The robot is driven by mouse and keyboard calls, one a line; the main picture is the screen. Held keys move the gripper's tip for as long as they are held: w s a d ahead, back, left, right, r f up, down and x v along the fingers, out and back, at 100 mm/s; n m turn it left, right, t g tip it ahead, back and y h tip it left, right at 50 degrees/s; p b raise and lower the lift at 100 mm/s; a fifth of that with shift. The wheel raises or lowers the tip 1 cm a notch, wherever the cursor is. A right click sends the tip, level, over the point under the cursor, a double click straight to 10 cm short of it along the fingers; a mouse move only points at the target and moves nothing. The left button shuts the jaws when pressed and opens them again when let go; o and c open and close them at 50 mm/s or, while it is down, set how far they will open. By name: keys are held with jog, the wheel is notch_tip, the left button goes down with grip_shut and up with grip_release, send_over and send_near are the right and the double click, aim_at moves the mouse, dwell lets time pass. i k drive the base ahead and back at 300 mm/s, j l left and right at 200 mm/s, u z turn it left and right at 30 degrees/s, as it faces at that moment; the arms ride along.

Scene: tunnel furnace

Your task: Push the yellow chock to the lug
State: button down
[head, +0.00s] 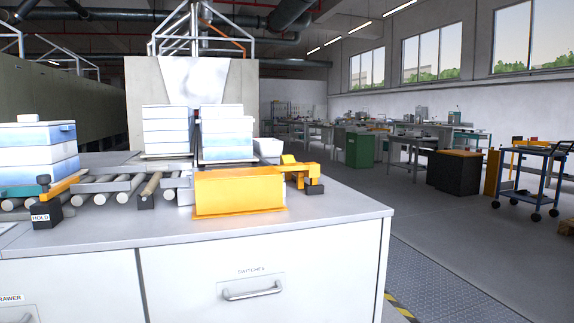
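Several yellow or orange parts sit on the grey counter (330,218), and I cannot tell for sure which is the chock. A large yellow box-like block (238,191) stands near the counter's front middle. Behind its right end is a smaller yellow-orange piece (298,170) with a dark block (314,187) beside it. I cannot make out a lug with certainty. My gripper is not in view.
A roller conveyor (123,190) runs along the counter's back. Stacked white-blue trays stand on it at left (38,160), middle (166,130) and right (226,135). The counter's right top is bare. A drawer marked SWITCHES (251,285) faces front. A blue cart (532,180) stands far right.

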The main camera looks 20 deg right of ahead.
aim_at(283, 158)
jog(key=i+l+z, duration=0.2)
jog(key=l+z, duration=0.3)
jog(key=i+l+z, duration=0.25)
jog(key=l+z, duration=0.2)
jog(key=i+l+z, duration=0.3)
jog(key=z, duration=0.2)
jog(key=i+l+z, duration=0.4)
jog(key=i+z, duration=0.2)
jog(key=i, duration=0.15)
jog(key=i+u, duration=0.45)
jog(key=i+l+u, duration=0.15)
jog(key=i+u, duration=0.3)
jog(key=i+j+u, duration=0.25)
jog(key=i+u, duration=0.15)
jog(key=i, duration=0.15)
jog(key=i+u, duration=0.35)
jog(key=i, duration=0.25)
jog(key=i+u, duration=0.4)
jog(key=i, duration=0.2)
jog(key=i+u, duration=0.3)
jog(key=i, duration=0.15)
jog(key=i+l+u, duration=0.6)
jog(key=i, duration=0.2)
jog(key=j, duration=0.1)
